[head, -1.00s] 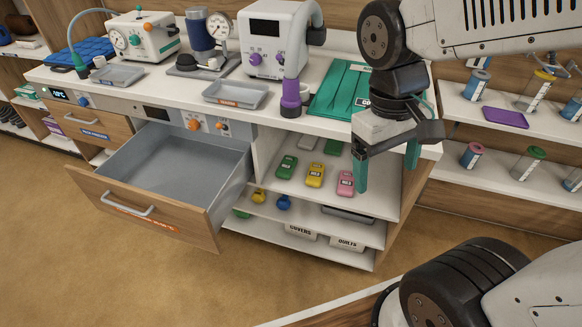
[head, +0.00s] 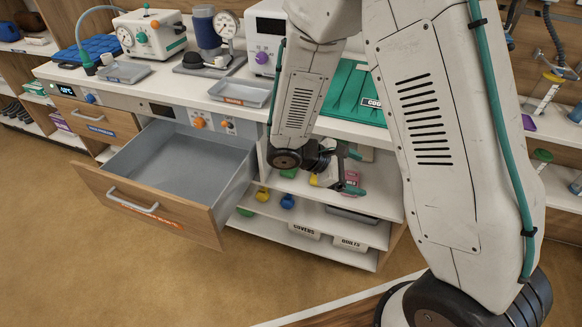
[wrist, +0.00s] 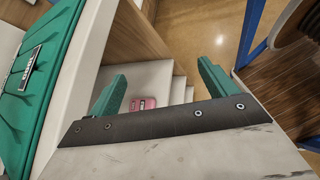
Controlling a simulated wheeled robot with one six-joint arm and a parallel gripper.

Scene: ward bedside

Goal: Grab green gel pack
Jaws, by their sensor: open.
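A green gel pack (head: 289,172) lies on the upper shelf under the counter in the head view. In the wrist view, the two teal fingers stand apart, and the green gel pack is not seen.
An open, empty grey drawer (head: 182,165) juts out left of the shelves. The counter (head: 185,98) overhangs the shelf. Yellow (head: 263,194) and blue (head: 287,201) bulbs and labelled bins (head: 303,230) stand below. A green tray (head: 350,92) lies on the counter.

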